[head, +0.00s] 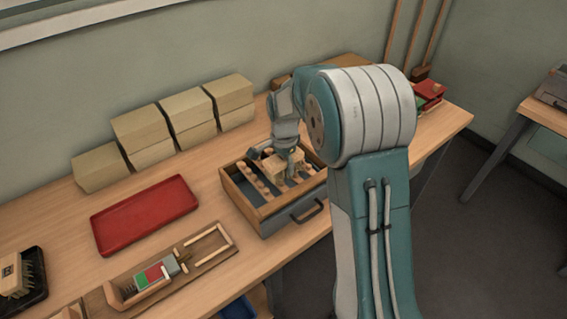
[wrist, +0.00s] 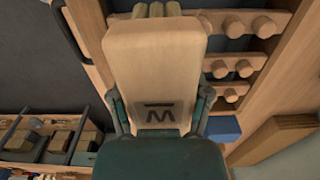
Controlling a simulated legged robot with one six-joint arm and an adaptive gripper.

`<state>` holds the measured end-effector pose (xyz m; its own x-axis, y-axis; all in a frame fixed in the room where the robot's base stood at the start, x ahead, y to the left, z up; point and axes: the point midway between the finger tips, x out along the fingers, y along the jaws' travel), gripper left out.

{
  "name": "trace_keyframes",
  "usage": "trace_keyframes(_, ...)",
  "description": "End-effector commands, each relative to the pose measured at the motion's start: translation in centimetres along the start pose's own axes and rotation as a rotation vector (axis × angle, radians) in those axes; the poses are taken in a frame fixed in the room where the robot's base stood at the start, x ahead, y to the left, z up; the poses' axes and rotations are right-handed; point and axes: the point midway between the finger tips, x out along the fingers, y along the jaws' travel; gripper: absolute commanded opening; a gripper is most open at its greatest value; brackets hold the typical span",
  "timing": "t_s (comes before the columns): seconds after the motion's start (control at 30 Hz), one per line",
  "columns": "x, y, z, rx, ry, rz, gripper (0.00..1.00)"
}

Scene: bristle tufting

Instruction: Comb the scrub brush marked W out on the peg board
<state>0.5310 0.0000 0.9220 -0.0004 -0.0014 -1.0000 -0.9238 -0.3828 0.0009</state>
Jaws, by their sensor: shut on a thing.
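My gripper (head: 292,168) reaches down over an open wooden box with a grey front and handle. It is shut on a pale wooden brush block (wrist: 155,55), one teal finger on each side. The block's near face shows a W-shaped letter with a bar above it as seen; turned around, it would look like an M over a bar. Wooden rails with round pegs (wrist: 244,68) lie beyond and to the right in the wrist view; the peg board (head: 252,178) sits in the box. I cannot tell whether the brush touches the pegs.
An empty red tray (head: 145,213) lies left of the box. Nearer is a long wooden holder (head: 210,250) with a red, green and grey piece. A bristled block (head: 14,276) sits on a black tray at far left. Several tan boxes (head: 143,130) stand along the wall.

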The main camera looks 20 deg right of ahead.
Motion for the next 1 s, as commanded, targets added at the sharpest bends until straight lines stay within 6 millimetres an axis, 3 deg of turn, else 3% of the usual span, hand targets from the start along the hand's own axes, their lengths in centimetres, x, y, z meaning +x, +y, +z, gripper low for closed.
trace_keyframes(1.0,-0.1,-5.4,0.0,-0.001,0.001,-0.001,0.25)
